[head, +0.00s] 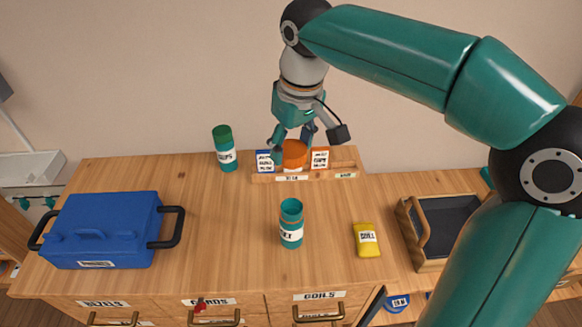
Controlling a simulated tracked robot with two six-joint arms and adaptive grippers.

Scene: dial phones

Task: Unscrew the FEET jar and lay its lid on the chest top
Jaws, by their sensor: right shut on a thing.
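A teal jar (291,232), its white label partly readable as ending in "EET", stands upright on the wooden chest top (230,255). Its top shows a teal rim with no lid on it, and an orange band below. My right gripper (291,146) comes down from above, farther back than the jar, and is shut on an orange round lid (295,155). The lid appears in front of or over the small rack at the back; I cannot tell whether it touches anything. My left gripper is not in view.
A wooden rack (305,177) with label cards is at the back edge. A green-lidded jar (225,150) stands left of it. A blue toolbox (107,230) fills the left; a yellow pouch (367,240) lies right. The chest top between toolbox and teal jar is clear.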

